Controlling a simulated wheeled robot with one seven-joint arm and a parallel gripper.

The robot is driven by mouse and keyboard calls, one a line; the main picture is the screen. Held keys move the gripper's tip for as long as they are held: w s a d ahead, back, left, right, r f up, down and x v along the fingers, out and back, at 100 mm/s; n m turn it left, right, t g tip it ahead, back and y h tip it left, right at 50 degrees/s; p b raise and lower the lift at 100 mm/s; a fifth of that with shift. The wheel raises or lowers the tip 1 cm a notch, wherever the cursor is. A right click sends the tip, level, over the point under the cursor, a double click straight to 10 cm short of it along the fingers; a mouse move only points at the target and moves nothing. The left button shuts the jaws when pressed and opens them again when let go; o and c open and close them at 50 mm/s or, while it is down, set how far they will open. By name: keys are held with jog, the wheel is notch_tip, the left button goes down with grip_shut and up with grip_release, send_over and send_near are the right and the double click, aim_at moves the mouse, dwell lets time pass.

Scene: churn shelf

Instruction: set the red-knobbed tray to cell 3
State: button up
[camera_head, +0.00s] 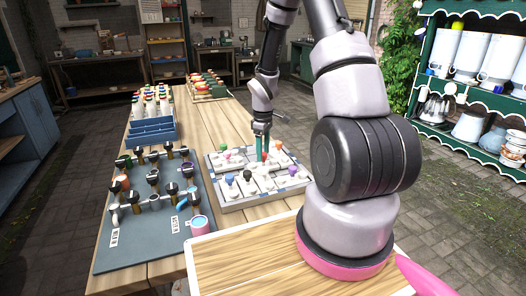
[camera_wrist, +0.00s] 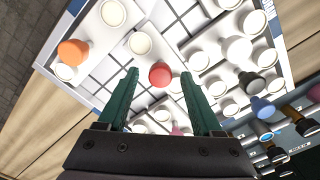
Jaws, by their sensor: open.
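The red-knobbed tray shows its round red knob (camera_wrist: 160,75) near the middle of the wrist view. In the head view the red knob (camera_head: 265,157) is small and partly hidden by my fingers. It sits in a pale grid frame (camera_head: 234,206) among other white knobbed trays. My gripper (camera_head: 262,143) points down over this frame with its teal fingers apart. In the wrist view the fingertips lie on either side of the red knob, and nothing is held between them. I cannot tell the height of the fingertips above the knob. No cell numbers are readable.
Orange (camera_wrist: 73,51), black (camera_wrist: 255,83) and blue (camera_wrist: 262,107) knobs stand near the red one. A blue crate (camera_head: 152,132) of bottles stands behind.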

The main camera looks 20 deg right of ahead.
notch_tip(320, 180, up, 11)
dwell(0.4)
jog(key=shift+f, duration=0.1)
jog(key=s+a+r+m+t, duration=0.1)
jog(key=s+r+m+t, duration=0.2)
jog(key=r, duration=0.6)
jog(key=s+a+r+m, duration=0.25)
jog(key=s+r, duration=0.25)
jog(key=r, duration=0.4)
jog(key=s+a+r+m+t+y, duration=0.1)
jog(key=s+r+m+t, duration=0.1)
jog(key=s+r+m, duration=0.2)
jog(key=s+a+r+m+t+y, duration=0.1)
jog(key=s+r, duration=0.4)
jog(key=s, duration=0.5)
jog(key=m+t, duration=0.1)
jog(key=m, duration=0.1)
jog(key=shift+s+a+r+m, duration=0.25)
jog(key=shift+s+a+m, duration=0.05)
jog(key=shift+a+m, duration=0.05)
